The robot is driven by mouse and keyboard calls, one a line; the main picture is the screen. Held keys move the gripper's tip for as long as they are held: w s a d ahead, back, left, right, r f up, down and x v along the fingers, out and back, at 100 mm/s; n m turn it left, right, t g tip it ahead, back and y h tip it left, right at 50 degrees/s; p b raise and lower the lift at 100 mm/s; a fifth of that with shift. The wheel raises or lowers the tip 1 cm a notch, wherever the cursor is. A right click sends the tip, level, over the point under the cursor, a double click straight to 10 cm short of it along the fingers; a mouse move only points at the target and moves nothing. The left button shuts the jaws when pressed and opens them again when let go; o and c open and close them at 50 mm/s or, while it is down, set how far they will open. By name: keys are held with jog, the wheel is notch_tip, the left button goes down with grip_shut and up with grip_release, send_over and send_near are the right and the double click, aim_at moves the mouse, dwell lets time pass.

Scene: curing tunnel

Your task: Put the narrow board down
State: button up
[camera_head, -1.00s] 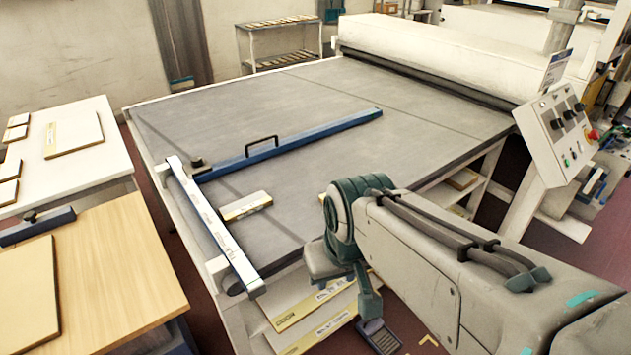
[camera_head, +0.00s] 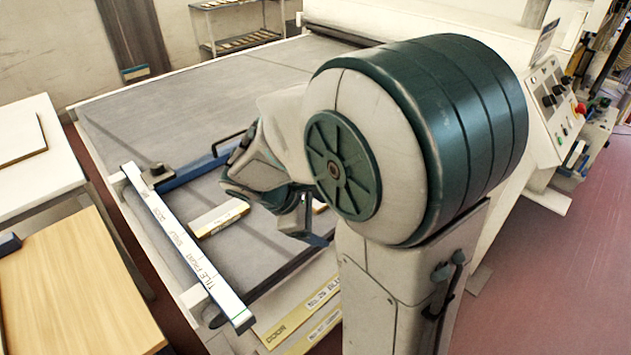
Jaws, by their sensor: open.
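A short, narrow pale board with a yellow labelled edge (camera_head: 218,218) lies flat on the grey belt table (camera_head: 125,120), just right of the white lettered rail (camera_head: 185,245). A small part of another pale piece (camera_head: 319,207) shows at my gripper; my arm hides the rest, so I cannot tell its full shape or what it rests on. My gripper (camera_head: 318,230) is open, low over the right front part of the belt, right of the yellow-edged board and apart from it. My arm partly hides its fingers.
A blue bar with a black handle (camera_head: 195,170) crosses the belt behind the board. A wooden table (camera_head: 75,290) and a white table (camera_head: 60,175) stand at left. A control panel (camera_head: 553,100) stands at right.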

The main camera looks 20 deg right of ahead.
jog(key=w+f+n+t+h, duration=0.1)
jog(key=w+n, duration=0.2)
jog(key=w+a+f+n+t+h, duration=0.1)
jog(key=w+n+h, duration=0.1)
jog(key=w+n, duration=0.1)
jog(key=w+a+f+n+t+h+b, duration=0.1)
jog(key=w+f+n+t+h, duration=0.1)
jog(key=w, duration=0.3)
jog(key=shift+a+n, duration=0.15)
jog(key=shift+n, duration=0.55)
jog(key=shift+w+d+f, duration=0.1)
jog(key=shift+w+d, duration=0.05)
jog(key=shift+d, duration=0.05)
jog(key=x, duration=0.8)
jog(key=shift+w+p+x, duration=0.1)
jog(key=shift+p+x, duration=0.2)
jog(key=shift+x, duration=1)
jog(key=shift+w+p+x, duration=0.15)
jog(key=shift+p+x, duration=0.15)
jog(key=shift+x, duration=1)
jog(key=shift+a+f, duration=0.15)
jog(key=c, duration=1.2)
jog(key=shift+o, duration=0.2)
